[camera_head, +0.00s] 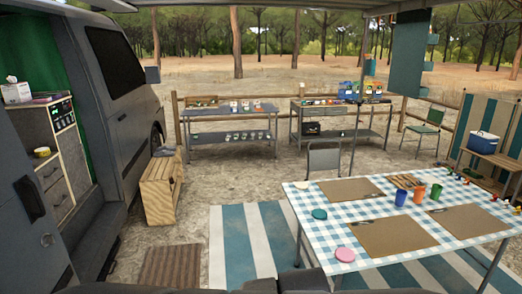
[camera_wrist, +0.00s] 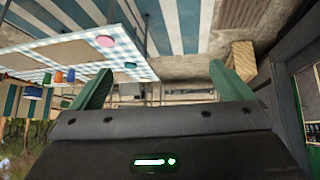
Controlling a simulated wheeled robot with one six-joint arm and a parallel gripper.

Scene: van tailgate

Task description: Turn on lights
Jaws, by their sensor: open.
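No lit lamp stands out in the camera_head view. A dark panel with small pale marks, possibly switches (camera_head: 63,114), is on the cabinet (camera_head: 62,160) inside the open van at the left; its details are too small to read. My gripper (camera_wrist: 163,88) shows in the wrist view with its two green fingers wide apart and nothing between them. It is away from the van cabinet. The wrist picture appears upside down, with the checked table (camera_wrist: 75,55) at the upper left. I cannot make out my gripper in the camera_head view.
A table with a checked cloth (camera_head: 330,215) fills the right foreground over a striped mat (camera_head: 240,240). A wooden crate (camera_head: 160,190) stands beside the van (camera_head: 125,110). Two workbenches (camera_head: 230,115) (camera_head: 340,103) stand behind. Open ground lies between crate and table.

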